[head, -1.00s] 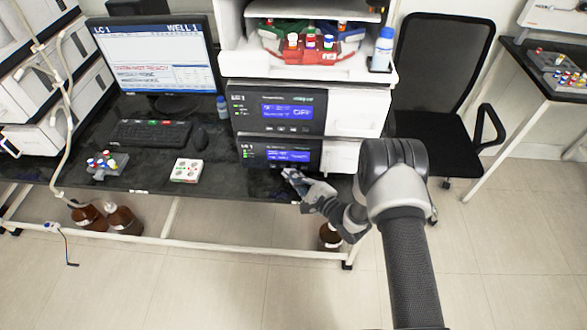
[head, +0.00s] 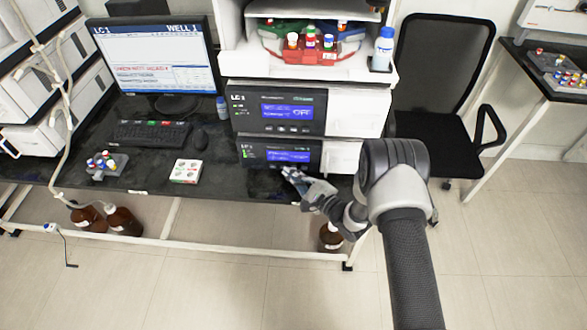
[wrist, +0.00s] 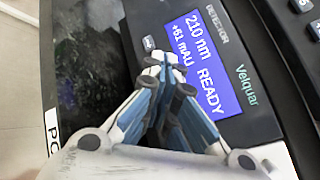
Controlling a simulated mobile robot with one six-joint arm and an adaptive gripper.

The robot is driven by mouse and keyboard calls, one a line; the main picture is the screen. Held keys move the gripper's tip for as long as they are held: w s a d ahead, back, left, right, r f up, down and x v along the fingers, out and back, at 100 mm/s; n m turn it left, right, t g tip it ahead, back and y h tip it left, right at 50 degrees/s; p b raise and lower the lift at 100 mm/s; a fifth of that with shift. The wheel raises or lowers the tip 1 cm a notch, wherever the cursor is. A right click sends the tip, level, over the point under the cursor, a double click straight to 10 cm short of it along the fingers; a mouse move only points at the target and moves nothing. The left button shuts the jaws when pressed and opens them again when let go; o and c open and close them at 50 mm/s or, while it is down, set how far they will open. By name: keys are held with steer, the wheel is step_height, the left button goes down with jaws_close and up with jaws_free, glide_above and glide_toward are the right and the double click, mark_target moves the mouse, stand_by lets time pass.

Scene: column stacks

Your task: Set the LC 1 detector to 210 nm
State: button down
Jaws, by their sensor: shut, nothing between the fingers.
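The detector (head: 262,146) is the lower dark-fronted unit of the stack; its label is blurred in the head view. In the wrist view its blue screen (wrist: 197,58) reads "210 nm", "+61 mAU" and "READY". A small arrow key (wrist: 148,43) shows on its front panel just beyond my fingertips. My gripper (wrist: 166,68) is shut and empty, with its tips close to the panel beside the screen; I cannot tell whether they touch it. In the head view my gripper (head: 287,173) is at the detector's lower front edge. My fingers hide part of the panel.
The upper unit (head: 318,108), labelled LC 1, shows "OFF". A monitor (head: 155,55), keyboard (head: 150,134), white vial box (head: 186,171) and vial rack (head: 105,166) occupy the bench to the left.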

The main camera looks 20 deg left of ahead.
stand_by(0.4)
steer(key=shift+s+d+p, duration=0.2)
steer(key=shift+s+p, duration=0.1)
steer(key=shift+s, duration=0.45)
steer(key=s, duration=0.2)
steer(key=s+d+p, duration=0.1)
steer(key=s, duration=0.2)
steer(key=shift+p, duration=0.3)
steer(key=shift+d, duration=0.1)
stand_by(0.4)
